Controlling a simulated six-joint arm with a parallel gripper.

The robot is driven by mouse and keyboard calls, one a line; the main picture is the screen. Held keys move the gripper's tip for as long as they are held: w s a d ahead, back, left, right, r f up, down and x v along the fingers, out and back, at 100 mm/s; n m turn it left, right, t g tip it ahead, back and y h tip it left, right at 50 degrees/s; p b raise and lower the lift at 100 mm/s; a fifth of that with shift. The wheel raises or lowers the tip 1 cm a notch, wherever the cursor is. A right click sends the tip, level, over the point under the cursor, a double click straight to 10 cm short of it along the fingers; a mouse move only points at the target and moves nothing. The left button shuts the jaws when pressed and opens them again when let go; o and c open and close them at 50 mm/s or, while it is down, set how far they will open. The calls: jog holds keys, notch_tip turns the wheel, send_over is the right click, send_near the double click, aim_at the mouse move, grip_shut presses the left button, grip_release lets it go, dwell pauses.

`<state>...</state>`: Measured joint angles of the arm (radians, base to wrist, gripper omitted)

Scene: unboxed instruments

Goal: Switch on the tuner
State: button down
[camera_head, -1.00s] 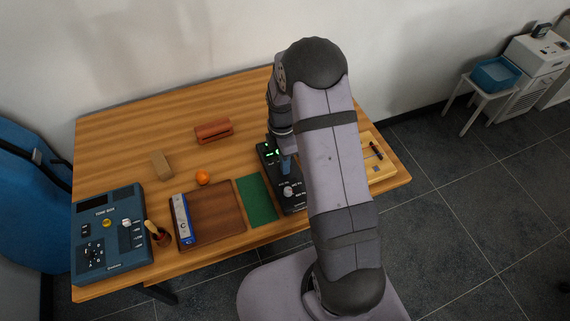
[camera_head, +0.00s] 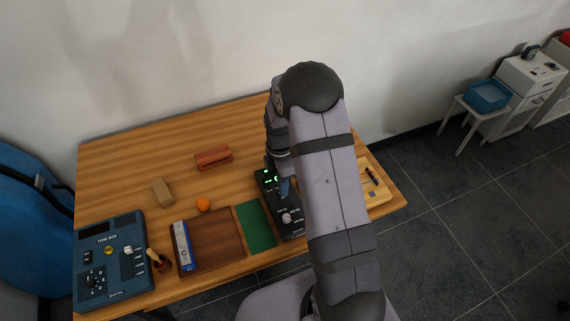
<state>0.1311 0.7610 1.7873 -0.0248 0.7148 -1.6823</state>
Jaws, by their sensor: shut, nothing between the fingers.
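A black box with knobs and lit green marks (camera_head: 290,226) lies near the front right of the table; I take it to be the tuner, but its label is too small to read. My gripper (camera_head: 284,188) points down over the middle of this box and is shut, with nothing in it. Whether the fingertips touch the panel cannot be told. My arm hides the box's right side and part of its upper half. A blue box with a dark display, knobs and sliders (camera_head: 120,262) lies at the table's front left.
A green mat (camera_head: 256,226) lies just left of the black box, then a brown board (camera_head: 218,238) with a blue-and-white box (camera_head: 181,246). An orange ball (camera_head: 203,205), a tan block (camera_head: 162,192) and a reddish-brown block (camera_head: 214,157) lie behind. A yellow tray (camera_head: 376,186) lies right. The table's back is clear.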

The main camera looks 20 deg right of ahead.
aim_at(284, 199)
jog(key=shift+s+r+b, duration=0.1)
jog(key=shift+r+b, duration=0.4)
jog(key=shift+r, duration=0.35)
notch_tip(284, 199, up, 9)
jog(key=s+b, duration=0.1)
jog(key=b, duration=0.1)
jog(key=shift+b, duration=0.3)
jog(key=s+a+f+m, duration=0.1)
jog(key=s+f+m, duration=0.1)
jog(key=s+m, duration=0.5)
jog(key=s+a+f+m, duration=0.1)
jog(key=s+f+m, duration=0.15)
jog(key=m, duration=0.85)
jog(key=s+a+r+t, duration=0.1)
jog(key=s+a+r, duration=0.2)
jog(key=s, duration=0.3)
jog(key=shift+s+a+r, duration=0.3)
jog(key=shift+s+r, duration=0.05)
jog(key=shift+r, duration=0.4)
